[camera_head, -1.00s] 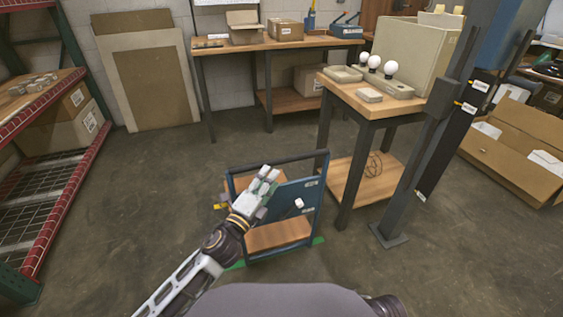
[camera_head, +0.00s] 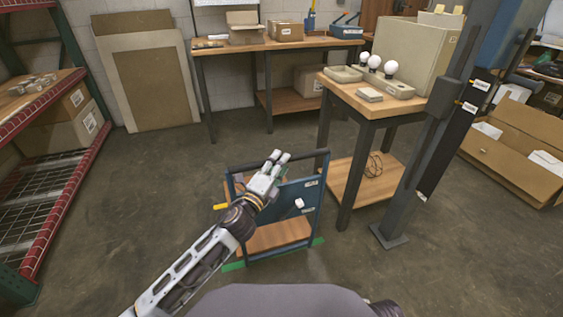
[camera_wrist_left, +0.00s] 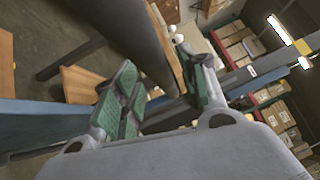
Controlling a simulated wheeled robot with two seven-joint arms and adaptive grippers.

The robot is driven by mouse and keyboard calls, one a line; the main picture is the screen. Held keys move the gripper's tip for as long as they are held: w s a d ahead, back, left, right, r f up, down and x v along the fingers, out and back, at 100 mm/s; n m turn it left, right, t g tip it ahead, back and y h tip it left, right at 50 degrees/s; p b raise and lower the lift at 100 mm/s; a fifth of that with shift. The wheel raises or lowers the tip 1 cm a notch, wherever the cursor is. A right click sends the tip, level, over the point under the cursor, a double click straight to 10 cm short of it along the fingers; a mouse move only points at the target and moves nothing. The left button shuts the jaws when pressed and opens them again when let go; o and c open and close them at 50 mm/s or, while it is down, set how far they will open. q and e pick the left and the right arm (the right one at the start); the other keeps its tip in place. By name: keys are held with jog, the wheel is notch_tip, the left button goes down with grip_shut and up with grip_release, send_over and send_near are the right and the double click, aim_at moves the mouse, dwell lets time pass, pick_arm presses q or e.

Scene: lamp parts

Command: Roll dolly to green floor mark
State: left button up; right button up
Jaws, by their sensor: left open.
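The dolly (camera_head: 283,235) is a small upright cart with a blue frame, a dark top handle bar and wooden shelves. It stands on the floor in the middle of the head view. The green floor mark (camera_head: 234,266) shows as strips at the dolly's front left and right edges; the rest is hidden under it. My left gripper (camera_head: 276,158) is open over the dolly's top, close to the handle bar; I cannot tell if they touch. In the left wrist view, the open green-padded fingers (camera_wrist_left: 155,58) are apart, with dark and blue bars around them. My right gripper is not visible.
A wooden table (camera_head: 370,102) with bulbs and lamp parts stands right of the dolly, near a dark post (camera_head: 420,150). A workbench (camera_head: 275,45) is behind, a red-edged rack (camera_head: 50,220) at left. An open carton (camera_head: 515,150) lies right. Floor left of the dolly is clear.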

pick_arm(q)
jog(key=shift+x, duration=0.9)
jog(key=shift+d, duration=0.1)
jog(key=shift+c, duration=0.3)
grip_shut()
